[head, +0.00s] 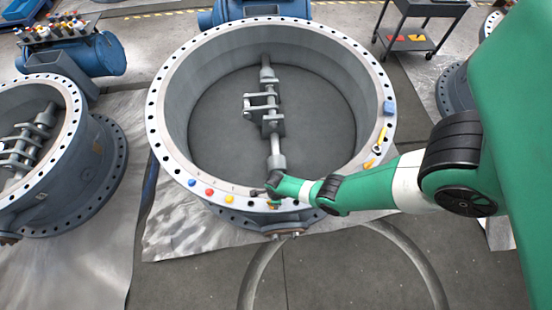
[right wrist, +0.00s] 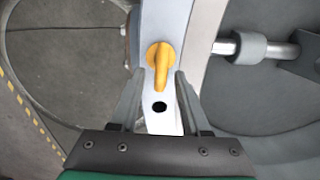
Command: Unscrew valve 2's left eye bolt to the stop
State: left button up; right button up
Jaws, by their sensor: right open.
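The large grey valve ring (head: 183,150) stands in the middle of the head view, with a pale drilled flange on top. My right gripper (head: 266,188) is over the near part of this flange. In the right wrist view, a yellow eye bolt (right wrist: 161,58) stands on the flange (right wrist: 165,20). The open fingers of my right gripper (right wrist: 159,78) are on either side of its lower part, with gaps showing. A dark hole (right wrist: 159,107) lies just below it. In the head view my gripper hides most of this spot. My left gripper is not in view.
On the flange lie a blue piece (head: 192,182), a red piece (head: 210,192), a yellow piece (head: 229,197), a blue block (head: 388,107) and a yellow tool-like piece (head: 380,136). A second valve (head: 75,180) is at left. A shaft (head: 276,145) crosses the bore.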

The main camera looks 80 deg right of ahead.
grip_shut()
